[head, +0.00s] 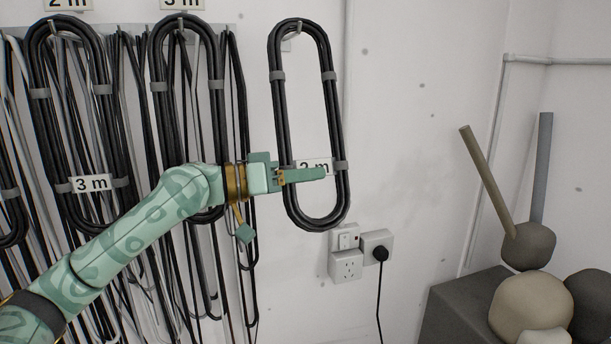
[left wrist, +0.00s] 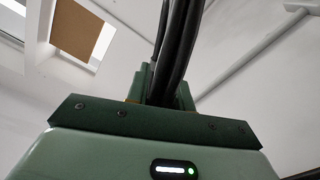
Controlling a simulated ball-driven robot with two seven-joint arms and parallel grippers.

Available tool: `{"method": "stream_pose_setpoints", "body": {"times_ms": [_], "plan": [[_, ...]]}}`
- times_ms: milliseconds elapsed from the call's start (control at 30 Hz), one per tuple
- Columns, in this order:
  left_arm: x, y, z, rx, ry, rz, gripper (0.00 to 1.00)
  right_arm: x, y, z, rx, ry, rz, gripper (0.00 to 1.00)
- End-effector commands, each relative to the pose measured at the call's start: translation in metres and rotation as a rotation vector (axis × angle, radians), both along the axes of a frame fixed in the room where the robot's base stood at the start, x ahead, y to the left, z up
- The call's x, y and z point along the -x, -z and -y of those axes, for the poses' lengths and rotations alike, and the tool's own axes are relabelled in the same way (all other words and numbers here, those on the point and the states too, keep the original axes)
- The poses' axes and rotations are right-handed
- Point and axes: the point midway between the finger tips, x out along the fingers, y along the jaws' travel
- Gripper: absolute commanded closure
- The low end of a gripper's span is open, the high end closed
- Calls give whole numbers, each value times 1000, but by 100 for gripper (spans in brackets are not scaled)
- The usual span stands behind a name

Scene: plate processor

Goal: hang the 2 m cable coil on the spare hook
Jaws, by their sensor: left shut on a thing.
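The black cable coil (head: 329,100) is a long upright loop with grey ties, against the white wall. Its white tag, partly hidden by my finger, seems to read 2 m. My left gripper (head: 302,176) is shut on the coil's left side, low down. The left wrist view shows black cable strands (left wrist: 178,50) rising from between the jaws. A small pale hook (head: 298,28) shows inside the coil's top bend; I cannot tell whether the coil's weight rests on it. My right gripper is not in view.
To the left, a rail holds many hanging cables, including a coil tagged 3 m (head: 90,184) below a 2 m sign (head: 68,4). A 3 m sign (head: 182,4) is beside it. Sockets (head: 345,265) with a black plug (head: 380,253) are below the coil. A grey box (head: 455,308) stands right.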

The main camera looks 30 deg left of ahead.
Motion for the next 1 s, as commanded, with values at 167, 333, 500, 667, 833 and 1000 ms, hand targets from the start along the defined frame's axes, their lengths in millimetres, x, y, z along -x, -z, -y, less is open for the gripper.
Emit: {"method": "stream_pose_setpoints", "body": {"times_ms": [167,333,500,667,833,1000], "plan": [[0,1,0,0,1,-2,52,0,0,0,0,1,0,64],[0,1,0,0,1,-2,52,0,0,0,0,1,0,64],[2,3,-2,-1,-1,-4,52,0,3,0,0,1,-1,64],[18,8,-17,-4,-3,-5,52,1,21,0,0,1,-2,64],[41,11,-36,-4,-1,-7,52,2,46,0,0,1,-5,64],[64,9,-55,0,1,-5,52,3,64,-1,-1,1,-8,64]]}}
